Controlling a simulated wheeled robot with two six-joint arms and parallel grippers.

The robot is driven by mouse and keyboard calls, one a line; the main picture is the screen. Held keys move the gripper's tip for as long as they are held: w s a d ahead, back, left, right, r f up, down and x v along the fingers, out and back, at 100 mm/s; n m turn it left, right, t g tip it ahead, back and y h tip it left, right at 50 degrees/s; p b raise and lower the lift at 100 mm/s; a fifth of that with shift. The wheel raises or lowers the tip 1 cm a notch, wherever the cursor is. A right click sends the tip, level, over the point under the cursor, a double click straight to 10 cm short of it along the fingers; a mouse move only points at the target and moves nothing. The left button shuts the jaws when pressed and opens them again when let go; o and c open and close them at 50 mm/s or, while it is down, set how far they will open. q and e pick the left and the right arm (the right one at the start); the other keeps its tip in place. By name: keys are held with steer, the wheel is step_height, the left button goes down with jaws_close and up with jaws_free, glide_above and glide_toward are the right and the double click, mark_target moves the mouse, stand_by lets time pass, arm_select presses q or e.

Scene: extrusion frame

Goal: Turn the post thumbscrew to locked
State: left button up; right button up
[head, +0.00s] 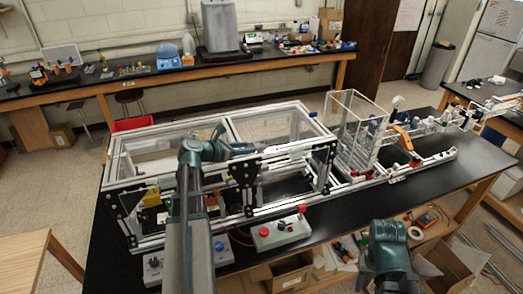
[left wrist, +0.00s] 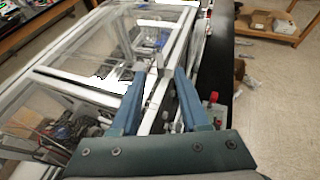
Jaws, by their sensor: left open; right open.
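The aluminium extrusion frame (head: 150,138) with clear panels stands on the black bench. My left gripper (head: 258,149) is over the frame's front top rail, near the middle upright with black joining plates (head: 245,172). In the left wrist view the two teal fingers (left wrist: 160,74) are apart, with the silver rail running between and beyond them. Nothing is held between them. I cannot pick out the post thumbscrew for certain in either view, nor its setting. My right arm shows at the bottom right of the head view, but its fingers do not show.
A control box with red buttons (head: 281,234) stands in front of the frame. A clear open-topped enclosure (head: 357,128) and a linear rail (head: 425,161) with an orange part lie to the right. The black bench top (head: 345,211) is bare at its front right.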

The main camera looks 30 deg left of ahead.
mark_target(261, 146)
arm_select(q)
steer(key=b+x, duration=0.2)
steer(key=x, duration=0.5)
steer(key=shift+w+d+f+b, duration=0.2)
steer(key=shift+w+b, duration=0.1)
steer(key=shift+w, duration=0.25)
steer(key=shift+c, duration=0.2)
jaws_close()
